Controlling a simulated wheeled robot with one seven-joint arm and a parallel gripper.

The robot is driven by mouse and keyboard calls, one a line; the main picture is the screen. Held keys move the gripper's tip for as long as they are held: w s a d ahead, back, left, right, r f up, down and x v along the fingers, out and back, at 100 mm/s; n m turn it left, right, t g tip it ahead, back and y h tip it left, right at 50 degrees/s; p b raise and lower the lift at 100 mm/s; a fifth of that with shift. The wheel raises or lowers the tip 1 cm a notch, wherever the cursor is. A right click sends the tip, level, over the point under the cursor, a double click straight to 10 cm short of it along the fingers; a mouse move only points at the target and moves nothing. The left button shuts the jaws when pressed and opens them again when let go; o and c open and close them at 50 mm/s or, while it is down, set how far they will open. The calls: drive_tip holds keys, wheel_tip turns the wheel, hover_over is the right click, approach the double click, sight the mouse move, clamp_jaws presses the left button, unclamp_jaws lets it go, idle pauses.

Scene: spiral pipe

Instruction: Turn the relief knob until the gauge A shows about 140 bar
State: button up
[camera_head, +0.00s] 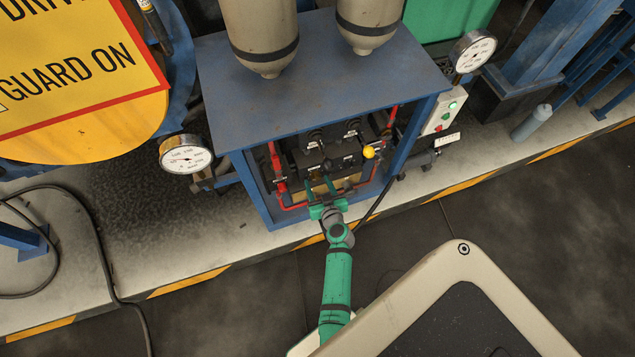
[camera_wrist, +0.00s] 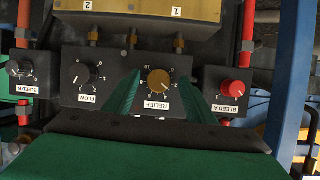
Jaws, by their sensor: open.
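The relief knob (camera_wrist: 159,80) is a round brass-coloured knob on a dark panel, with a white RELIEF label below it and a number scale around it. My gripper (camera_wrist: 158,62) is open, with one green finger to each side of the knob in the wrist view; gaps show, and contact cannot be made out. In the head view my gripper (camera_head: 320,184) reaches into the front of the blue cabinet. Two round white gauges show: a left gauge (camera_head: 185,155) and a right gauge (camera_head: 473,51). I cannot tell which is gauge A, and their readings are too small.
The black FLOW knob (camera_wrist: 77,74) sits left of the relief knob, the red BLEED A knob (camera_wrist: 236,88) right, and the BLEED B knob (camera_wrist: 20,69) far left. Red pipes and the blue cabinet (camera_head: 320,65) frame surround the opening. A yellow ball handle (camera_head: 369,152) stands near my gripper.

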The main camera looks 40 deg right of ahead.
drive_tip(key=shift+w+d+f, duration=0.15)
drive_tip(key=shift+w+f, duration=0.05)
drive_tip(key=shift+w, duration=0.15)
drive_tip(key=c, duration=1)
drive_tip(key=shift+c, duration=0.2)
